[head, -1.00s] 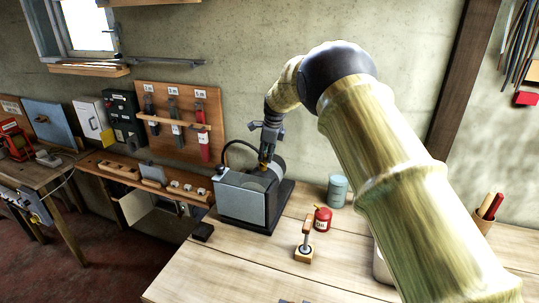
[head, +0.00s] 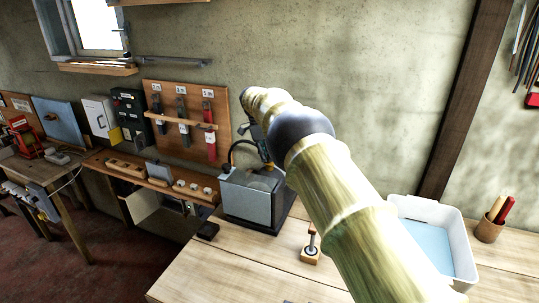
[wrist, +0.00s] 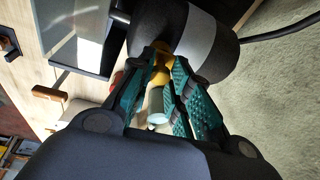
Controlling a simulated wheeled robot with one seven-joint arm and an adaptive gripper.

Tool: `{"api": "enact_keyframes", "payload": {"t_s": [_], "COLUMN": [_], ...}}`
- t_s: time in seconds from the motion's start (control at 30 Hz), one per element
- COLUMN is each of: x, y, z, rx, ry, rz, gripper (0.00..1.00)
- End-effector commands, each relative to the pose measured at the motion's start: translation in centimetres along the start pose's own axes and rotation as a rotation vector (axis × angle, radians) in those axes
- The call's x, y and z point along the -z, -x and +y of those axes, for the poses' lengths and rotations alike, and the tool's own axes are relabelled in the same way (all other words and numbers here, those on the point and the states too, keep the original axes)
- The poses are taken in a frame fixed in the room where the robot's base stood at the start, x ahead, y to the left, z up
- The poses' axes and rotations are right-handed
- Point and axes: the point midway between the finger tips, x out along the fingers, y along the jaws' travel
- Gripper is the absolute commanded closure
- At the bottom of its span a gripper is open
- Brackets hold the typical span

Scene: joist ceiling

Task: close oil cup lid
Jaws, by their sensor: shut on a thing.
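A brass-yellow oil cup piece (wrist: 160,74) sits at the dark and silver cylindrical housing (wrist: 210,45) in the wrist view. My gripper (wrist: 163,62) has its teal ridged fingers shut on this brass piece, one finger on each side. The fingers hide part of it, so I cannot tell lid from cup or how far the lid is closed. In the head view, the grey box-shaped machine (head: 246,203) stands at the back left of the bench. My gripper (head: 263,150) is at its top, mostly hidden behind my arm.
A wooden-based tool with an upright handle (head: 311,250) stands in front on the bench (head: 225,270). A white tub (head: 462,225) and a pen cup (head: 489,230) are at right. A grey-green can (wrist: 157,106) shows between the fingers, below. The front bench is mostly clear.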

Motion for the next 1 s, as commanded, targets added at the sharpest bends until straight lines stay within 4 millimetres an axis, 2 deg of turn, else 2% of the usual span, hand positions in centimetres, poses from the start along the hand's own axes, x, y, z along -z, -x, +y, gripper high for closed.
{"api": "enact_keyframes", "payload": {"t_s": [0.67,1.0], "x": [-0.18,0.28], "y": [-0.15,0.1], "z": [0.11,0.16], "rx": [-0.004,0.004], "ry": [0.003,-0.006], "rz": [0.011,-0.057], "gripper": [1.0,1.0]}}
